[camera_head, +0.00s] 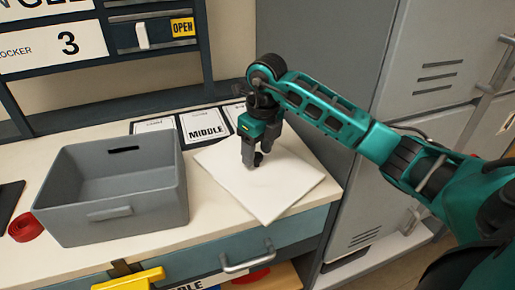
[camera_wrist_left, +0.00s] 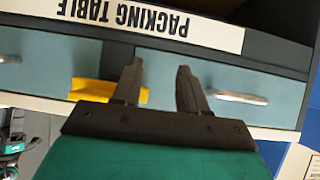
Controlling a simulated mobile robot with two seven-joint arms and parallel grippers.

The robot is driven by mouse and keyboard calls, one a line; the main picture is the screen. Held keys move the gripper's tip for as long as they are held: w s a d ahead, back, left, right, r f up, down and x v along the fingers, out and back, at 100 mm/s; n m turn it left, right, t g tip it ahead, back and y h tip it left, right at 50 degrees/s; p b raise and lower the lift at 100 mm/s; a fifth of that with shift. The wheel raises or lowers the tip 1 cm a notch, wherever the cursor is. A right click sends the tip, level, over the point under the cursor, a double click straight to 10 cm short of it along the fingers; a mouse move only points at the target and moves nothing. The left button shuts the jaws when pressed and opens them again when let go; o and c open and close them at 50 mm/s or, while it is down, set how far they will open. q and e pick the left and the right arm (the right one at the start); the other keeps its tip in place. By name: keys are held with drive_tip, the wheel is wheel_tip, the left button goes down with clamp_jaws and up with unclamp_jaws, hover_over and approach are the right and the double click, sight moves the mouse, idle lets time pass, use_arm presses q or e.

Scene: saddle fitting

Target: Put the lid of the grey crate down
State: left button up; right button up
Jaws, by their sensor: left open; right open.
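The grey crate (camera_head: 112,190) stands on the white tabletop with its top open; the part of its inside that shows is empty. A flat white square panel (camera_head: 285,190) lies turned at an angle on the table to the right of the crate. It is the only lid-like thing in view, but I cannot tell for sure that it is the lid. My right gripper (camera_head: 254,162) is open, pointing down over this panel, with nothing seen between its fingers. My left gripper (camera_wrist_left: 159,66) is open and empty in the left wrist view, facing the drawer fronts.
A card reading MIDDLE (camera_head: 205,125) lies behind the panel between two other cards. A red roll (camera_head: 26,228) is left of the crate. A yellow object (camera_head: 130,280) is at the table front, near a drawer handle (camera_head: 248,261). Grey lockers (camera_head: 425,90) stand at right.

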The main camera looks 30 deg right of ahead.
sight(262, 169)
wheel_tip(262, 169, up, 12)
drive_tip(key=s+p, duration=0.1)
drive_tip(key=shift+s+d+p, duration=0.15)
drive_tip(key=shift+s+p, duration=0.05)
drive_tip(key=shift+p, duration=0.2)
idle(0.6)
